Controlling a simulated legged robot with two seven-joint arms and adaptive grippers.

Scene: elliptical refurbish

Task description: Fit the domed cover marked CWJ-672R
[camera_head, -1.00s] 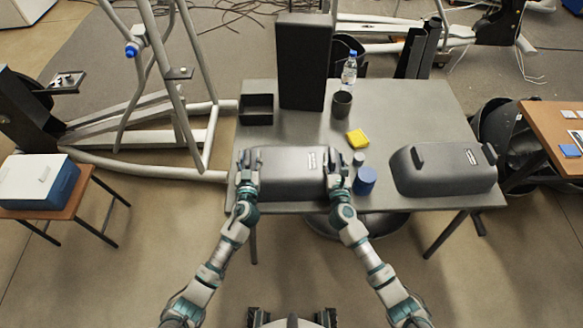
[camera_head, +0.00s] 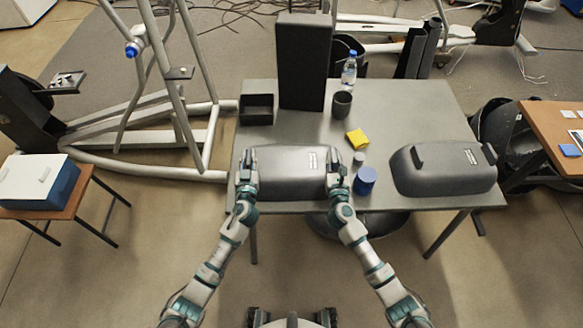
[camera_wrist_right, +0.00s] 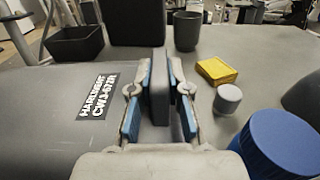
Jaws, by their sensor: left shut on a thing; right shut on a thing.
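The grey domed cover (camera_head: 285,172) lies on the front left part of the grey table. The wrist view shows its label (camera_wrist_right: 99,97), which reads CWJ-672R. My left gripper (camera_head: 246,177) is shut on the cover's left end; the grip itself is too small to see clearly. My right gripper (camera_head: 337,172) is at the cover's right end. In the wrist view its blue-padded fingers (camera_wrist_right: 159,100) are shut on a dark upright handle at that end. A second grey domed cover (camera_head: 440,175) with handles sits on the table's right side; its label is too small to read.
A blue cylinder (camera_head: 365,181), a small white cylinder (camera_head: 359,158) and a yellow block (camera_head: 357,138) stand close right of my right gripper. Behind are a dark cup (camera_head: 342,104), bottle (camera_head: 349,72), tall dark box (camera_head: 302,62) and open bin (camera_head: 256,109). The elliptical frame (camera_head: 150,175) stands left.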

